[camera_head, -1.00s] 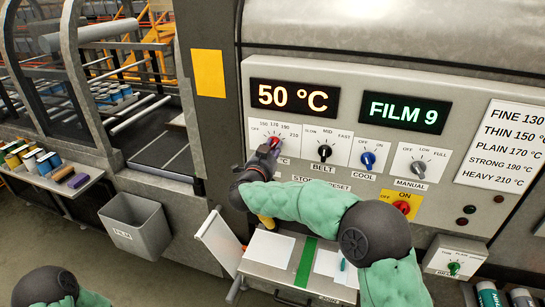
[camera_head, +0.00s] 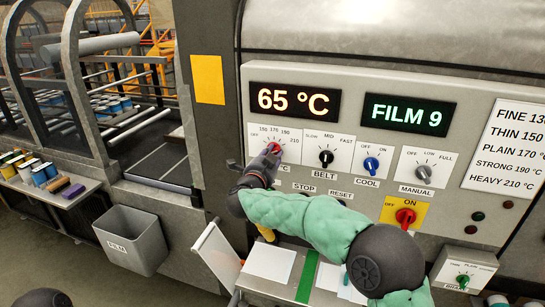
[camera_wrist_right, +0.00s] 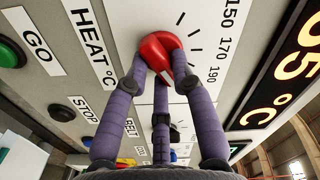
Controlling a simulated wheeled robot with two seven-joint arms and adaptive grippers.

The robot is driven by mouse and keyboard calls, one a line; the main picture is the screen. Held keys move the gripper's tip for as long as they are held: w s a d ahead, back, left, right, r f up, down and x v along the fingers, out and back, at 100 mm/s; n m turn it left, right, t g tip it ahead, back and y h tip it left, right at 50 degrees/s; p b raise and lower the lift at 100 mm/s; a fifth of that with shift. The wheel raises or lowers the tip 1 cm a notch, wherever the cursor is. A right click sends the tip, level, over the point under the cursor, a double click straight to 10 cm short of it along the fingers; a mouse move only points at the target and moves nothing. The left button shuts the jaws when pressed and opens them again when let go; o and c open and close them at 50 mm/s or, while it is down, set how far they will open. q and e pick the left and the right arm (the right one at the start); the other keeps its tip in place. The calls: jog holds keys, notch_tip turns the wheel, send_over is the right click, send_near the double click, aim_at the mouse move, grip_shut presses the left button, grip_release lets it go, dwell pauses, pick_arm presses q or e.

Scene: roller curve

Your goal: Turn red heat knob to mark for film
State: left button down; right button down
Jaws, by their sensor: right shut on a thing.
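The red heat knob (camera_head: 275,148) sits on the white HEAT °C dial plate (camera_head: 258,133), marked OFF to 210. My right gripper (camera_head: 270,158) is shut on it, partly hiding it in the head view. In the right wrist view, purple fingers (camera_wrist_right: 165,85) close around the red knob (camera_wrist_right: 158,50). A white pointer line shows on the knob; the mark it meets cannot be told. The heat display (camera_head: 293,101) reads 65 °C and the film display (camera_head: 408,114) reads FILM 9. A chart (camera_head: 508,150) lists films with temperatures, its right edge cut off.
To the right are the black BELT knob (camera_head: 326,157), blue COOL knob (camera_head: 371,163), grey MANUAL knob (camera_head: 423,172) and a red switch (camera_head: 405,216) on a yellow plate. A shelf with papers (camera_head: 270,262) juts out below. A FILM bin (camera_head: 134,240) stands left.

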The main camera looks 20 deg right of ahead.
jog(key=shift+f, duration=0.1)
jog(key=c, duration=1)
grip_release()
jog(key=shift+c, duration=0.2)
jog(key=v, duration=1.2)
jog(key=shift+w, duration=0.1)
